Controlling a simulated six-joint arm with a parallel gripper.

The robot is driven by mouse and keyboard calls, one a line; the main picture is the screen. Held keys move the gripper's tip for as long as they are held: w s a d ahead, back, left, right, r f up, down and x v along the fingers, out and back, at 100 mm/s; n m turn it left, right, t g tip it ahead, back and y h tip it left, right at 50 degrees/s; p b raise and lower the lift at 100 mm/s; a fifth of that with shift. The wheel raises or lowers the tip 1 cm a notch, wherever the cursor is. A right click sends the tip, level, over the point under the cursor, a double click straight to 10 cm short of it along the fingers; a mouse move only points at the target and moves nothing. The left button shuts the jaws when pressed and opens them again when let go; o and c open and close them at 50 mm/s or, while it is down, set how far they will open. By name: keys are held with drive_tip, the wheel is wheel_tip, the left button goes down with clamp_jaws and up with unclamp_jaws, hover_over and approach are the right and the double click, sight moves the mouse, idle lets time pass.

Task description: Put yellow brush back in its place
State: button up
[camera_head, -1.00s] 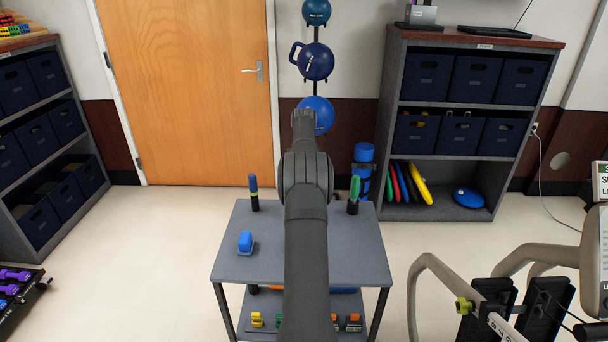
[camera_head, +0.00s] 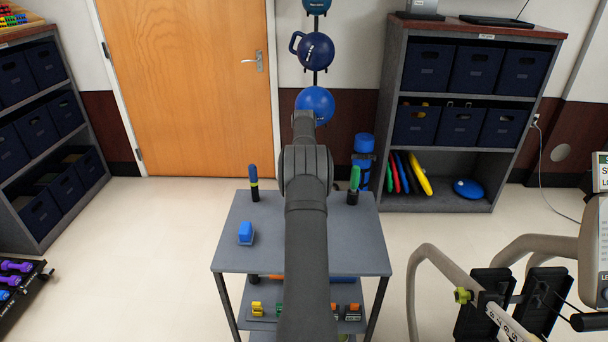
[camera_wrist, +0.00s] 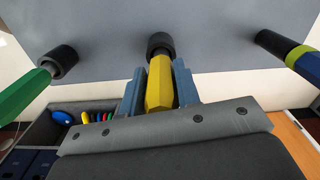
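The yellow brush (camera_wrist: 159,88) shows in the wrist view between the two blue-grey fingers of my gripper (camera_wrist: 160,85), which are closed on its sides. Its far end meets a black round piece (camera_wrist: 160,45) near the grey tabletop; I cannot tell whether this is the brush's own end or a holder. In the head view my arm hides the gripper and the yellow brush. A green-handled item (camera_head: 354,179) stands upright on the tabletop to the right of my arm, and a blue one with a yellow band (camera_head: 254,179) to the left.
The grey cart (camera_head: 235,262) has a blue block (camera_head: 246,233) on its top and several small coloured items on its lower shelf. Exercise machine handles (camera_head: 425,258) stand at right. A shelf with dark bins (camera_head: 470,70) stands behind. The tabletop's front is mostly clear.

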drive_tip(key=o, duration=0.4)
drive_tip(key=shift+o, duration=0.2)
wheel_tip(320, 180, up, 12)
drive_tip(key=shift+w, duration=0.1)
drive_tip(key=shift+f, duration=0.15)
wheel_tip(320, 180, down, 12)
drive_tip(key=shift+r, duration=0.85)
drive_tip(key=shift+f, duration=0.1)
